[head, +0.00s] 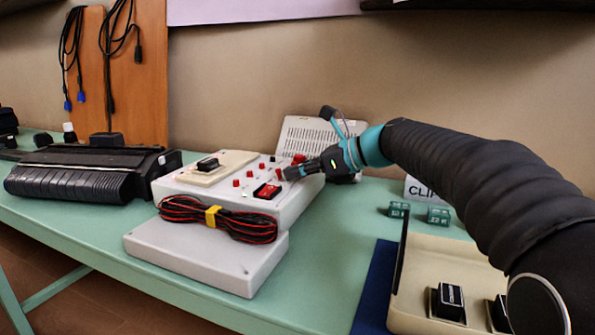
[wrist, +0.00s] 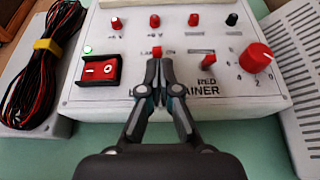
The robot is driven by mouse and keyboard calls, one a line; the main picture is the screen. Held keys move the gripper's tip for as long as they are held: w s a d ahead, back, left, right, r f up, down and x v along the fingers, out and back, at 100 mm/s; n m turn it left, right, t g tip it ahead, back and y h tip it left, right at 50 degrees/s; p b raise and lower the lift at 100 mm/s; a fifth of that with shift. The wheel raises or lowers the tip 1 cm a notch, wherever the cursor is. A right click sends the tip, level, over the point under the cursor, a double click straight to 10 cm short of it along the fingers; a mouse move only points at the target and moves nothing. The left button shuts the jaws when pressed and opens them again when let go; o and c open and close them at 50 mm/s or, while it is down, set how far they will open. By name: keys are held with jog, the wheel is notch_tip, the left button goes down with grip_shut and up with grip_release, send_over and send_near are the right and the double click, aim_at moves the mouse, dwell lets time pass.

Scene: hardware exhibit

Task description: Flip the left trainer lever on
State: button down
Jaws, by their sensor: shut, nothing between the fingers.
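The trainer is a white box (head: 298,205) with a sloped control panel, on the green table. In the wrist view its left red lever (wrist: 157,51) stands right at my fingertips, its lower part hidden by them. A second red lever (wrist: 208,61) is to the right and hangs lower on the panel. My gripper (wrist: 158,64) is shut and empty, its tips close to the left lever; I cannot tell whether they touch it. In the head view my gripper (head: 288,173) reaches the panel from the right, and hides the levers.
A red rocker switch (wrist: 98,72) with a lit green lamp (wrist: 88,49) is left of my fingers. A red knob (wrist: 257,57) is at the right, and several terminals line the top. A bundled red-black cable (head: 235,227) lies in front. A beige tray (head: 455,258) stands right.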

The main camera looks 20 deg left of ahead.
jog(key=shift+w+d, duration=0.15)
jog(key=shift+d, duration=0.4)
jog(key=shift+s+a+r, duration=0.15)
jog(key=shift+s+a, duration=0.1)
jog(key=shift+a, duration=0.2)
jog(key=shift+r+p, duration=0.75)
jog(key=shift+p, duration=0.3)
jog(key=d+r, duration=0.5)
jog(key=r, duration=0.3)
jog(key=shift+s+r+p, duration=0.25)
jog(key=shift+p, duration=0.15)
